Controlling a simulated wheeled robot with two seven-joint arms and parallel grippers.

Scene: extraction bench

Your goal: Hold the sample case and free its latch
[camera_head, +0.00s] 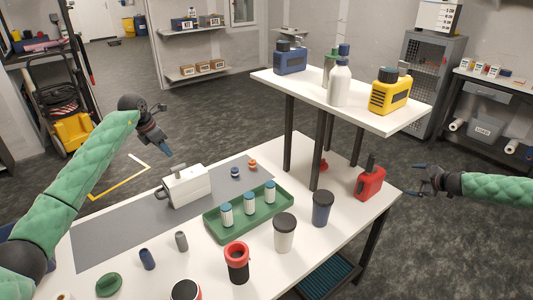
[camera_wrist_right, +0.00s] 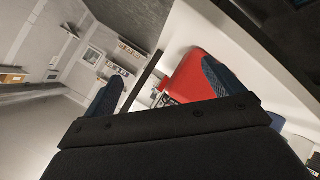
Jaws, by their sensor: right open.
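The white sample case (camera_head: 186,186) sits on the grey mat on the bench, with a small latch or handle piece on its top and a dark loop at its left end. My left gripper (camera_head: 165,146) is above and behind the case, apart from it; its jaw opening is too small to judge. My right gripper (camera_head: 420,179) is off the bench's right edge, open and empty, far from the case. In the right wrist view its two blue fingertips (camera_wrist_right: 160,88) are spread, with a red container (camera_wrist_right: 192,76) beyond them.
A green tray (camera_head: 248,231) with several white bottles lies right of the case. The red can (camera_head: 369,183) stands near the bench's right edge. A raised white shelf (camera_head: 300,84) on dark posts carries containers. Cups and small bottles stand along the front.

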